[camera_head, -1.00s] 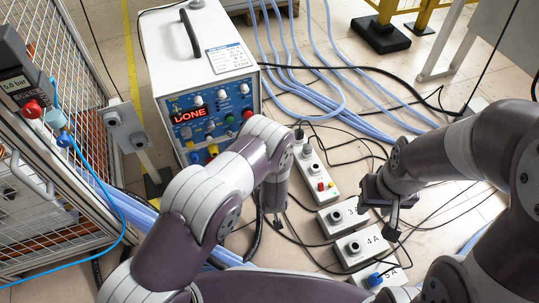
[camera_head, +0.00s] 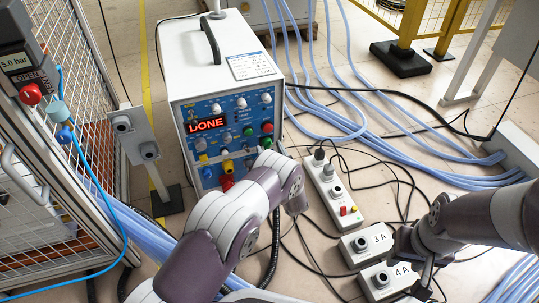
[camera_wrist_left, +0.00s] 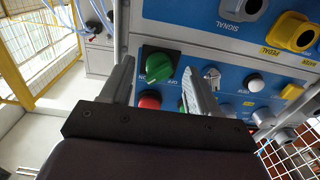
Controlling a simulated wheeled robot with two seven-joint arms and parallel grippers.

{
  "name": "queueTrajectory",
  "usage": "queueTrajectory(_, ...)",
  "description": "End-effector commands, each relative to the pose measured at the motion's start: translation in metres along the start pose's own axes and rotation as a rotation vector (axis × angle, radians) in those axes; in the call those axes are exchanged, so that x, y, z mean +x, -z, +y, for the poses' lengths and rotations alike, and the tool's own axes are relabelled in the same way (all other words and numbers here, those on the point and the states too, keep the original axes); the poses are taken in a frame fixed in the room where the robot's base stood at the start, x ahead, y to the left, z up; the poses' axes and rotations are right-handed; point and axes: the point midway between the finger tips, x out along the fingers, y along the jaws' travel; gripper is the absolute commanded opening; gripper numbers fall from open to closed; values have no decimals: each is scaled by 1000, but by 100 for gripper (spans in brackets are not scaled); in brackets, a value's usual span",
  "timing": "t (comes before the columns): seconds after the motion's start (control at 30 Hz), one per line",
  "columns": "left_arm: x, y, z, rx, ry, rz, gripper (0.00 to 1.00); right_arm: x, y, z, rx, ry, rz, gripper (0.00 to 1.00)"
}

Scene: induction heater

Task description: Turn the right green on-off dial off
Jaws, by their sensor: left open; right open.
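The heater's blue front panel (camera_head: 222,110) carries the right green on-off dial (camera_head: 267,141) near its right edge, below a red button (camera_head: 267,127). In the left wrist view, which shows the panel upside down, the dial (camera_wrist_left: 163,66) sits between the two fingers of my open left gripper (camera_wrist_left: 160,78). A gap shows between the dial and each finger; I cannot tell depth or contact. In the head view, my left arm largely hides this gripper at the panel's lower right. My right gripper (camera_head: 424,280) is open and empty over the boxes at lower right.
A long switch box (camera_head: 332,190) and numbered boxes (camera_head: 366,243) lie on the floor right of the heater, among cables. Blue hoses (camera_head: 390,145) run behind them. A wire-mesh cage (camera_head: 70,130) and a grey post with knobs (camera_head: 137,135) stand left.

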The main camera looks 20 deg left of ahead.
Motion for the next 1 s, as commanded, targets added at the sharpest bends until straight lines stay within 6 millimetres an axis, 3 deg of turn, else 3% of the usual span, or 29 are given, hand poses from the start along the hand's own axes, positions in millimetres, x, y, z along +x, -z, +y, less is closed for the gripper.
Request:
queueTrajectory(0.13,13,-1,0,0,0,1,61,9,-1,0,0,0,0,43)
queueTrajectory(0.37,14,1,0,1,-1,0,61,8,-1,0,0,0,1,43)
queueTrajectory(0.4,14,1,0,1,-1,0,57,8,-1,0,0,0,0,43)
queueTrajectory(0.57,14,1,0,1,-1,-1,6,8,-1,0,0,0,0,43)
queueTrajectory(1.0,14,1,0,-77,0,-2,6,6,-1,0,0,0,0,43)
